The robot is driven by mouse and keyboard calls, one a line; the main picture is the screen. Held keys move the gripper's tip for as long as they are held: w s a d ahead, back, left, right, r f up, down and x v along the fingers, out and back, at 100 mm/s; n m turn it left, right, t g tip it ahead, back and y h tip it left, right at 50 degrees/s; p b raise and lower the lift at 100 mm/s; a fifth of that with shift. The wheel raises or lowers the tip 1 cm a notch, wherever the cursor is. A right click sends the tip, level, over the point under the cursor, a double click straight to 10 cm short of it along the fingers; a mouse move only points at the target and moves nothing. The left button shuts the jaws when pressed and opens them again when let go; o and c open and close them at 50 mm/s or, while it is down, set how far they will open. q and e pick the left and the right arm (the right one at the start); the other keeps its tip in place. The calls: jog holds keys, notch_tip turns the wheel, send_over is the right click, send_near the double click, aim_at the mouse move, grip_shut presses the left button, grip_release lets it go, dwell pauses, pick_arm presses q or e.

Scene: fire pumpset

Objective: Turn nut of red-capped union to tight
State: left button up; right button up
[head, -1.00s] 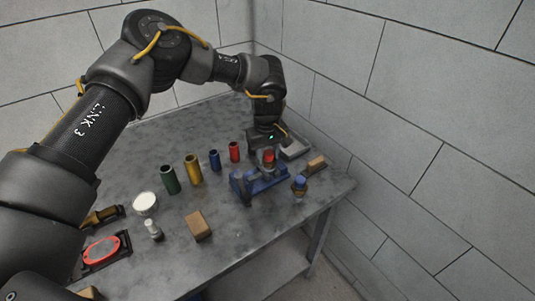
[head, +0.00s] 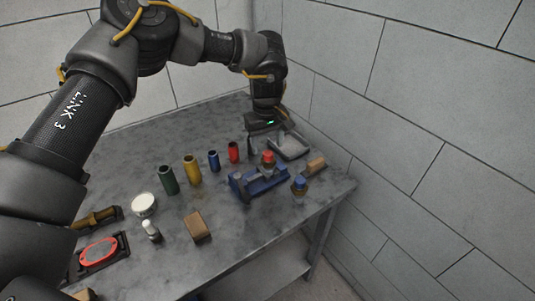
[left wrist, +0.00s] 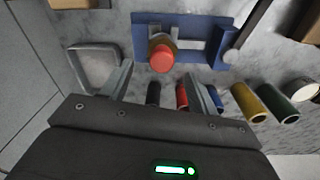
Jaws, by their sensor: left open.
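The red-capped union (head: 268,160) stands upright in a blue vise-like fixture (head: 262,185) on the table. In the left wrist view the red cap (left wrist: 162,58) is seen from above, with a little of a brass-coloured part around it; the nut is mostly hidden under the cap. My left gripper (head: 267,146) is open and empty, above and behind the union. In the left wrist view its two fingers (left wrist: 160,90) are spread apart, with the cap beyond their tips and not between them. My right gripper is in neither view.
A blue-capped fitting (head: 299,186) stands right of the fixture. A grey tray (head: 289,147) and a wooden block (head: 315,165) lie near the right edge by the wall. Red (head: 234,152), blue (head: 214,161), yellow (head: 192,170) and green (head: 167,180) cylinders stand to the left.

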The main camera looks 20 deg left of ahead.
pick_arm(q)
jog(key=r, duration=0.5)
jog(key=shift+s+r+b, duration=0.2)
jog(key=shift+r+b, duration=0.1)
jog(key=shift+r, duration=0.1)
